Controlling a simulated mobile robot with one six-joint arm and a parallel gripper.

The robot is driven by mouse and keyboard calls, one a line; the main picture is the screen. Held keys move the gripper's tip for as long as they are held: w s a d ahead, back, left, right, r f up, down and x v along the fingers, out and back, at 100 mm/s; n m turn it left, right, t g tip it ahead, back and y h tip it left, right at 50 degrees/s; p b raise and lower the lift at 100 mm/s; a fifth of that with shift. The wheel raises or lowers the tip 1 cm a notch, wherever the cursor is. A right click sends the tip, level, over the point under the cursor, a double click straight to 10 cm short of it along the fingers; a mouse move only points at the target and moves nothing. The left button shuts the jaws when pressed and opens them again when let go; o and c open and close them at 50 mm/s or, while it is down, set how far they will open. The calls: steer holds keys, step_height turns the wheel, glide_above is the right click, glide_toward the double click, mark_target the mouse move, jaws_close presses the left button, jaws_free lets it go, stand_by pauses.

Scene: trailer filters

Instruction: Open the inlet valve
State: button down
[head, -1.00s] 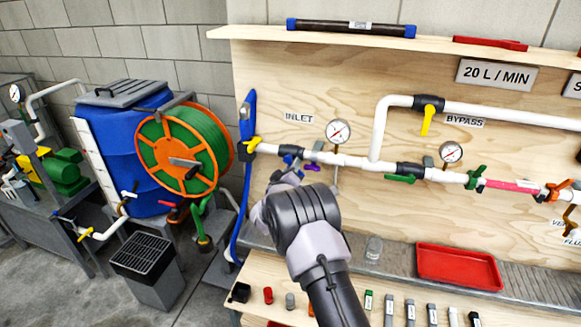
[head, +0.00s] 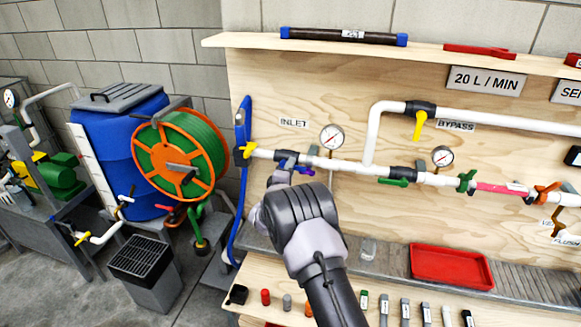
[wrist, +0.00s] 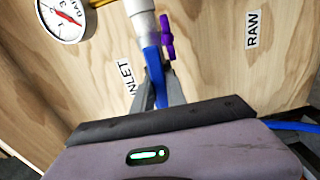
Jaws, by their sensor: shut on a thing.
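The inlet valve (head: 286,155) is a dark body on the white pipe, right of the yellow fitting and near the INLET label (head: 294,123). Its blue handle (wrist: 152,64) shows in the wrist view between my gripper's fingers. My gripper (wrist: 156,84) is shut on this blue handle. In the head view my gripper (head: 282,171) is just below the valve, and my wrist and arm hide much of the grip. A small purple handle (wrist: 167,37) is beside the blue one; it also shows in the head view (head: 304,170).
A pressure gauge (head: 332,136) stands above the pipe, right of the valve. A blue hose (head: 242,175) hangs at the board's left edge. The yellow bypass handle (head: 419,125) is higher right. A red tray (head: 452,284) sits on the ledge below.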

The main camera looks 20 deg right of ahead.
steer(key=shift+n, duration=0.3)
stand_by(0.4)
steer(key=c, duration=1.3)
jaws_free()
steer(key=shift+c, duration=0.2)
steer(key=p+v, duration=0.1)
steer(key=v, duration=1.6)
steer(key=shift+s+p, duration=0.2)
steer(key=shift+p, duration=0.2)
steer(key=shift+r, duration=0.15)
